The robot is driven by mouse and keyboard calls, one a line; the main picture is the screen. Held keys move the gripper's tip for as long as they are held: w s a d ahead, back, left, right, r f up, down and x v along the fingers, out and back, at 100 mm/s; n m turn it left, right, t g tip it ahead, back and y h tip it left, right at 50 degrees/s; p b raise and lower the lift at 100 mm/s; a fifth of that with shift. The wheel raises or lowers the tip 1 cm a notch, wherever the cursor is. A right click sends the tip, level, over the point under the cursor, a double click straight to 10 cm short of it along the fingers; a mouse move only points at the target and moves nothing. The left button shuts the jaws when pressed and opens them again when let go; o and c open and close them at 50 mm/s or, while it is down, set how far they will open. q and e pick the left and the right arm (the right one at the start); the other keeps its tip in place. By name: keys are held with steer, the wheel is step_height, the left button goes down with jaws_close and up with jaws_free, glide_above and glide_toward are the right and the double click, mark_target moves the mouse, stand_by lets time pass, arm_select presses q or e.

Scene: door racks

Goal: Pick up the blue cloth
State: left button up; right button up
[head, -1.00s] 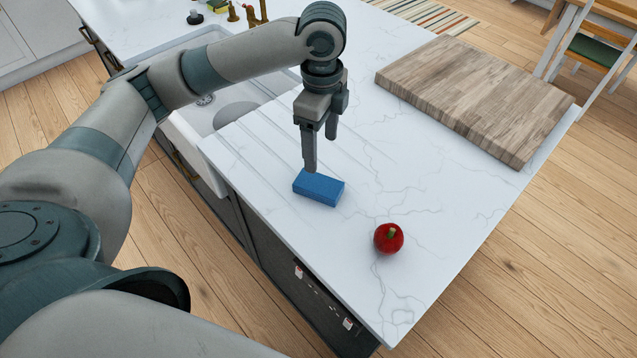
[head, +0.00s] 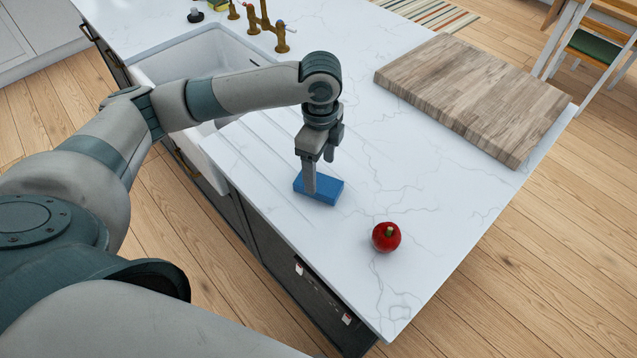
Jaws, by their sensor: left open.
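The blue cloth (head: 327,191) looks like a small, thick blue block. It lies flat on the white marble counter, near the counter's front edge. My left gripper (head: 319,176) points down at it from above. One finger overlaps the left part of the block in the head view, and the other finger is behind it, toward the far side. The jaws are open. I cannot tell whether the fingers touch the block. My right gripper is not in view.
A red apple (head: 386,237) stands on the counter to the right of the block. A thick wooden board (head: 475,95) lies farther back right. A white sink (head: 190,62) with brass taps (head: 281,38) is behind my left arm. Bare counter surrounds the block.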

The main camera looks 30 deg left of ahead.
mark_target(318, 182)
arm_select(q)
steer(key=f, duration=0.1)
steer(key=f+p, duration=0.1)
steer(key=f, duration=0.1)
steer(key=shift+s+a, duration=0.1)
steer(key=shift+s, duration=0.1)
steer(key=shift+f, duration=0.45)
steer(key=c, duration=1.2)
steer(key=shift+r, duration=0.15)
